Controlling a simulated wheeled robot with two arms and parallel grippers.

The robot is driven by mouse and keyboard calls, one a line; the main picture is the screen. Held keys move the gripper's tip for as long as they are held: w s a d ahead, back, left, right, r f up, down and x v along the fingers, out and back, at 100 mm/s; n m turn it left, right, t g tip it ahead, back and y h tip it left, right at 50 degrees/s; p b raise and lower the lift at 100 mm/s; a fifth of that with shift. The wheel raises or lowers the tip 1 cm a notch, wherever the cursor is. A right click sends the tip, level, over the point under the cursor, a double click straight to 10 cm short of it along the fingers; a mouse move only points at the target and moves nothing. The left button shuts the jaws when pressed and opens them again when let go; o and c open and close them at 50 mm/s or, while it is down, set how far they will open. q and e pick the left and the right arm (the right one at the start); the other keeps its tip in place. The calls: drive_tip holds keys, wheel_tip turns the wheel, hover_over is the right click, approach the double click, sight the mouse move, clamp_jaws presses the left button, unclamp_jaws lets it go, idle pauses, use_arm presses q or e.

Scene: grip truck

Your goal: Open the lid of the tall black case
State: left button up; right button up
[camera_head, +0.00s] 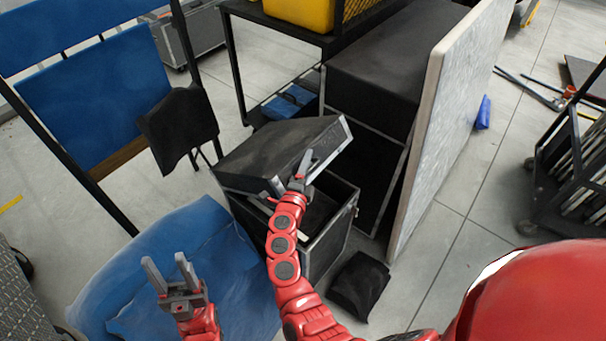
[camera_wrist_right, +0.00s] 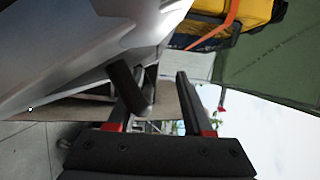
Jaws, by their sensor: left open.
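The tall black case (camera_head: 334,232) stands on the floor in the middle of the head view, with metal-edged corners. Its lid (camera_head: 268,152) is raised and tilted, and part of the dark inside shows below it. My right gripper (camera_head: 302,168) is at the lid's near edge. In the right wrist view its fingers (camera_wrist_right: 160,98) stand apart, with a dark bar-like part near the left finger; I cannot tell whether they touch the lid. My left gripper (camera_head: 168,268) is open and empty, left of the case above blue cloth.
A large pale board (camera_head: 452,120) and a black cabinet (camera_head: 385,60) stand close right of the case. A black bag (camera_head: 358,287) lies on the floor in front. Blue cloth (camera_head: 215,225) lies at the left. A cart (camera_head: 575,170) stands far right, with open floor before it.

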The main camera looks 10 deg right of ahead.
drive_tip(key=b+v, duration=0.5)
drive_tip(key=v, duration=1.2)
drive_tip(key=shift+s+d+f, duration=0.1)
